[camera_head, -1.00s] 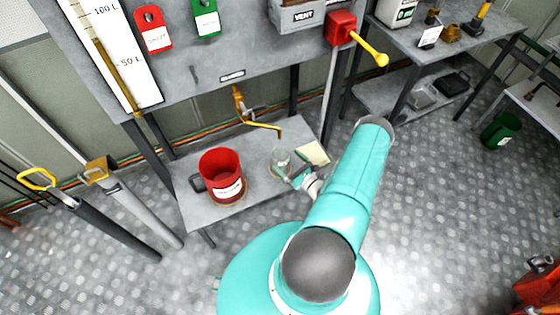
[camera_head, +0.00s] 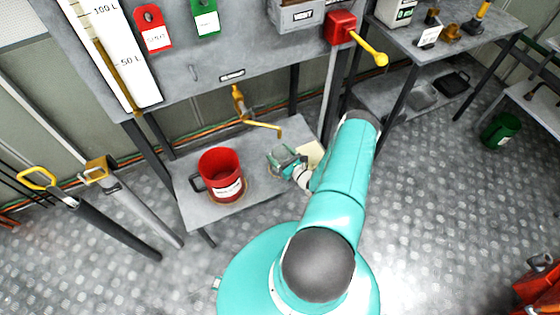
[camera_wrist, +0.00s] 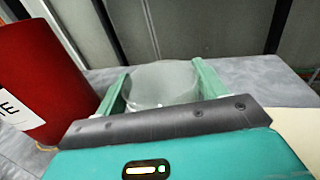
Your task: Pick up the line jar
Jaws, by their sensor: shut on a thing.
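The line jar is a clear, pale glass jar (camera_wrist: 162,82) between the two green fingers of my gripper (camera_wrist: 160,90) in the wrist view. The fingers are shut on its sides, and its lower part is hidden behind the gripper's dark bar. In the head view my gripper (camera_head: 284,160) is over the grey low shelf (camera_head: 250,195), right of the red jug. The jar is mostly covered by my gripper there. I cannot tell whether its base touches the shelf.
A red jug (camera_head: 221,173) with a white label stands close on the left; it also shows in the wrist view (camera_wrist: 38,80). A brass tap with a bent yellow spout (camera_head: 262,126) is just behind the jar. A pale sheet (camera_head: 313,153) lies to the right.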

